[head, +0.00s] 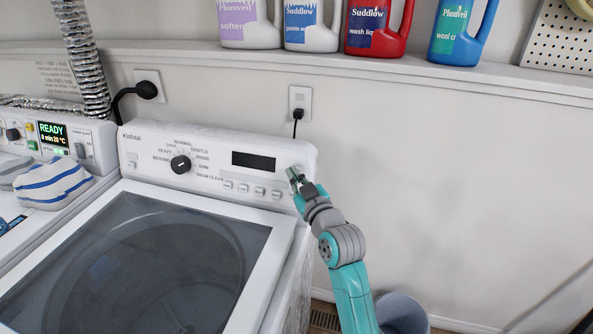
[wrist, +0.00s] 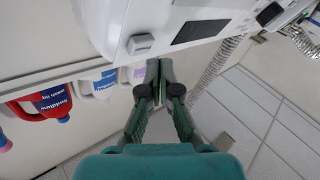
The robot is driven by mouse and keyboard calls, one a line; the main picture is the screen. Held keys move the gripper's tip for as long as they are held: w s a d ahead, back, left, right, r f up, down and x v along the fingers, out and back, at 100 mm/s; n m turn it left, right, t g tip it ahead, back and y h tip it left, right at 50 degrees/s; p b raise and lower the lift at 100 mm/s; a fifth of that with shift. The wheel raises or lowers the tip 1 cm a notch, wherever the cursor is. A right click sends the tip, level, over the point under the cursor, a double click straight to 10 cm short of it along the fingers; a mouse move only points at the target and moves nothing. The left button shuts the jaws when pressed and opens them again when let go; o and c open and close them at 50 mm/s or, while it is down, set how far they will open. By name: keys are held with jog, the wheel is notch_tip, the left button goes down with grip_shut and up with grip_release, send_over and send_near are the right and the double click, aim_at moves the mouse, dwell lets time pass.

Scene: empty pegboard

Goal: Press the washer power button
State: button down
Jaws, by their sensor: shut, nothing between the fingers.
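The white washer (head: 215,153) has a raised control panel with a dial (head: 181,165), a row of small buttons and a dark display (head: 253,161). My gripper (head: 293,175) is shut and empty at the right end of this panel, right of the display. In the wrist view my gripper's closed fingertips (wrist: 159,68) lie just below the panel's edge. A pale grey button (wrist: 140,44), likely the power button, shows on the panel near the fingertips, beside the display (wrist: 200,32). In the head view my gripper covers that spot. I cannot tell whether the fingers touch the panel.
A second machine (head: 88,135) with a lit READY display and a striped cloth (head: 53,184) stands at left. Bottles (head: 378,27) line the shelf above. A plugged socket (head: 299,103) is on the wall behind. A grey bucket (head: 401,312) stands on the floor at right.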

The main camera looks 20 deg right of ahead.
jog(key=shift+s+a+r, duration=0.25)
jog(key=shift+s+a, duration=0.2)
jog(key=shift+s, duration=0.2)
jog(key=shift+s+a+r, duration=0.3)
jog(key=shift+s+a, duration=0.15)
jog(key=shift+s, duration=0.15)
jog(key=shift+s+a+r, duration=0.25)
jog(key=shift+s+a, duration=0.2)
jog(key=shift+s, duration=0.2)
jog(key=shift+f, duration=0.1)
jog(key=s+f+m+g+h, duration=0.1)
jog(key=s+f+m+g, duration=0.1)
jog(key=s+f, duration=1.95)
jog(key=s+r+m+g, duration=0.1)
jog(key=s+m+g, duration=0.1)
jog(key=s, duration=2.8)
jog(key=shift+d+r+h, duration=0.3)
jog(key=shift+d+r, duration=0.05)
jog(key=shift+r, duration=0.05)
